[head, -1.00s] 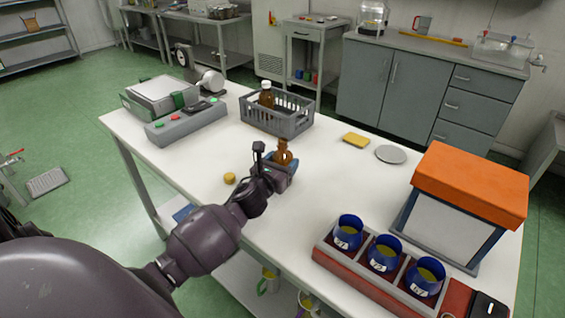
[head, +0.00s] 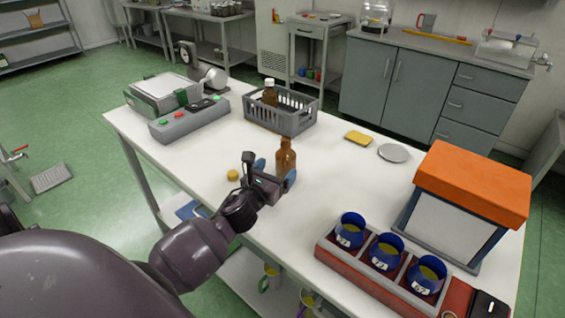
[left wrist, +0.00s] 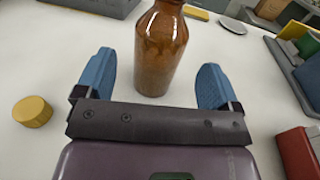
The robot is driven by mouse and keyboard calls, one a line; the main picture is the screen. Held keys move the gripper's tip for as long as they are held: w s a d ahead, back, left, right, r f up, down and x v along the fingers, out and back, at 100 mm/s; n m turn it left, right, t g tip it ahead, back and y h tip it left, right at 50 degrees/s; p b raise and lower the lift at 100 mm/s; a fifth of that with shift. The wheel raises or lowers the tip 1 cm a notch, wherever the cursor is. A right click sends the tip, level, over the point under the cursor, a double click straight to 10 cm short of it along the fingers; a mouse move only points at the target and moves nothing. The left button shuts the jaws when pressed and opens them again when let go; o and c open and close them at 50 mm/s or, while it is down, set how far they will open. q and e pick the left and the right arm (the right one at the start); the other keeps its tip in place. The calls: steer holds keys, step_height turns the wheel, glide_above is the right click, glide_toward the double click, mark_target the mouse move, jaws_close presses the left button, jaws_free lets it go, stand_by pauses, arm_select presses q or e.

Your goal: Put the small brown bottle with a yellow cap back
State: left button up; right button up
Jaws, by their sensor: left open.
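A small brown bottle (head: 286,160) without a cap stands upright on the white table. It also shows in the left wrist view (left wrist: 160,50), its top cut off by the frame. A yellow cap (head: 233,175) lies apart on the table, left of the bottle; it shows in the left wrist view too (left wrist: 32,111). My left gripper (head: 275,172) is open, with its blue fingers spread and the bottle between and just beyond their tips. No contact shows. My right gripper is not in view.
A grey crate (head: 296,124) behind holds another brown bottle with a white cap (head: 270,92). A yellow sponge-like block (head: 358,138) and a grey disc (head: 393,152) lie to the right. A rack of blue cups (head: 330,256) and an orange-lidded box (head: 472,185) fill the right end.

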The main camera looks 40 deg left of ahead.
arm_select(q)
steer(key=s, duration=0.6)
steer(key=shift+s+d, duration=0.15)
steer(key=shift+d, duration=0.2)
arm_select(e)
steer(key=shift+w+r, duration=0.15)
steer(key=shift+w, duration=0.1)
